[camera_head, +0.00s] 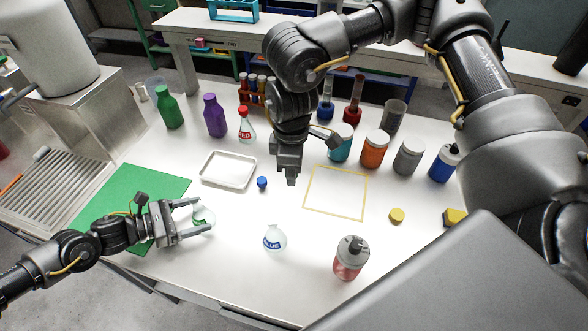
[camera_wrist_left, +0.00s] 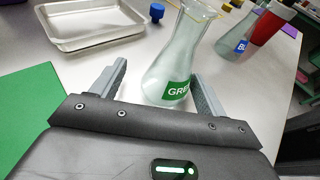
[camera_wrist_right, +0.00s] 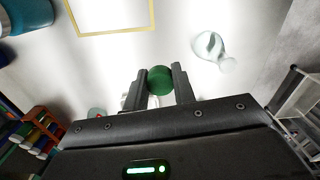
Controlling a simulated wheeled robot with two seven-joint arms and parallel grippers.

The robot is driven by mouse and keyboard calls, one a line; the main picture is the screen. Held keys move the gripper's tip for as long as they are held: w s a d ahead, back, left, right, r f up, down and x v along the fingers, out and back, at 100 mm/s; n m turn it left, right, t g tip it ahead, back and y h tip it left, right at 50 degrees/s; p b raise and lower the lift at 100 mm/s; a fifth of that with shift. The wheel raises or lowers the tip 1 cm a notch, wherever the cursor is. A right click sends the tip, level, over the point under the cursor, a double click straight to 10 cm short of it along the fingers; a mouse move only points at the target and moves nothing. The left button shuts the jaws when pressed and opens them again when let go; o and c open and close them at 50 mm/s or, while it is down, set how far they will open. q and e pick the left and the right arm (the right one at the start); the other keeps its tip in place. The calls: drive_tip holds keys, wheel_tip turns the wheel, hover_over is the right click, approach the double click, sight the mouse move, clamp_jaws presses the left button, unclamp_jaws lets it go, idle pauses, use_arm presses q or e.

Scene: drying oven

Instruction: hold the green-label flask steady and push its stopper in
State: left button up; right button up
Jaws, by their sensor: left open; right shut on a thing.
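The green-label flask (camera_head: 203,218) is a clear conical flask standing upright on the white table, beside the green mat. Its label shows in the left wrist view (camera_wrist_left: 178,90), and its mouth has no stopper in it. My left gripper (camera_head: 200,216) is open, with one finger on either side of the flask's lower body. Whether the fingers touch the glass is unclear. My right gripper (camera_head: 291,181) points down over the table, to the right of and beyond the flask. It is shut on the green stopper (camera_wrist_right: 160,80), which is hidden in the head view.
A blue-label flask (camera_head: 275,238) stands right of the green one. A blue stopper (camera_head: 262,183) lies near the metal tray (camera_head: 228,170). A red-label flask (camera_head: 246,127) and bottles stand behind. A red bottle (camera_head: 349,260) stands front right. The yellow-outlined square (camera_head: 336,190) is empty.

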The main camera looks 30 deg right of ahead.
use_arm(q)
drive_tip(key=shift+s+d+r, duration=0.2)
drive_tip(key=shift+s, duration=0.2)
drive_tip(key=shift+s+d+r, duration=0.15)
drive_tip(key=shift+s+r, duration=0.05)
drive_tip(key=shift+s, duration=0.2)
drive_tip(key=shift+w+f, duration=0.2)
drive_tip(key=shift+w, duration=0.05)
use_arm(e)
drive_tip(key=shift+s, duration=0.65)
use_arm(q)
drive_tip(key=shift+w+f, duration=0.15)
drive_tip(key=shift+w, duration=0.05)
drive_tip(key=shift+c, duration=1.1)
use_arm(e)
drive_tip(key=shift+w, duration=0.25)
use_arm(q)
drive_tip(key=shift+c, duration=1.2)
drive_tip(key=shift+s, duration=0.1)
drive_tip(key=shift+c, duration=1.1)
use_arm(e)
drive_tip(key=shift+s, duration=0.1)
use_arm(q)
drive_tip(key=shift+s+r, duration=0.15)
drive_tip(key=shift+r, duration=0.05)
drive_tip(key=shift+c, duration=0.3)
use_arm(e)
drive_tip(key=shift+s+r, duration=0.1)
drive_tip(key=shift+s, duration=0.1)
